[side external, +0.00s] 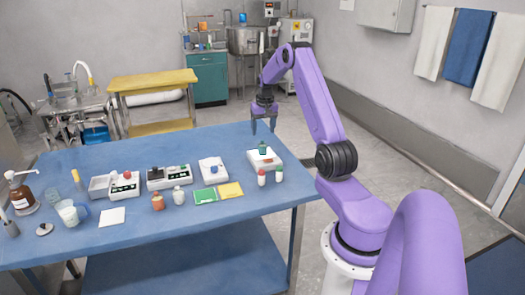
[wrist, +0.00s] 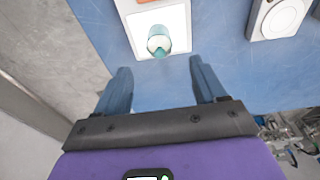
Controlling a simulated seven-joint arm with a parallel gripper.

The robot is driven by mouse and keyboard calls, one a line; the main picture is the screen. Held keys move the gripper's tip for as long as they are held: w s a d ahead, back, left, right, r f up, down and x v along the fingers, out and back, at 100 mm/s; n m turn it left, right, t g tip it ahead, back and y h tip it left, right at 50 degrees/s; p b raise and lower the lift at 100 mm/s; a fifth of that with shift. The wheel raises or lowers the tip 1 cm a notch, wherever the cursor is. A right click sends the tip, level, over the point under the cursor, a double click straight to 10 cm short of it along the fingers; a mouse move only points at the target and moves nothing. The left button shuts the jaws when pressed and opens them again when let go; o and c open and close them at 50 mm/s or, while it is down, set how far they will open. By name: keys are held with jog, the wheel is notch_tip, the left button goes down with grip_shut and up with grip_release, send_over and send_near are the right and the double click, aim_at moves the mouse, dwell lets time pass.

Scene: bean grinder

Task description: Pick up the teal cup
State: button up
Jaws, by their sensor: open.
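The teal cup (side external: 263,147) stands on a white, scale-like device (side external: 275,160) near the right end of the blue table. In the wrist view the cup (wrist: 158,41) shows from above, with a pale round top and teal sides, on the device's white plate (wrist: 178,22). My gripper (side external: 263,128) is above the table, just behind the cup in the side view. Its fingers are spread, with nothing between them. In the wrist view the gripper (wrist: 160,67) has the cup beyond its fingertips, about midway between them and apart from both.
A red-marked bottle (side external: 262,178) and a green-capped bottle (side external: 279,175) stand in front of the device. Another white device (side external: 213,170) is to its left, above green (side external: 204,196) and yellow (side external: 230,190) pads. Bare blue table lies behind the devices.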

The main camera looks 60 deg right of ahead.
aim_at(262, 144)
jog(key=shift+w+d+f, duration=0.15)
jog(key=shift+f, duration=1.25)
jog(key=shift+w+d+f, duration=0.1)
jog(key=shift+f, duration=1.25)
jog(key=shift+w+d+f, duration=0.15)
jog(key=shift+f, duration=1.25)
jog(key=c, duration=1.2)
jog(key=shift+r, duration=0.15)
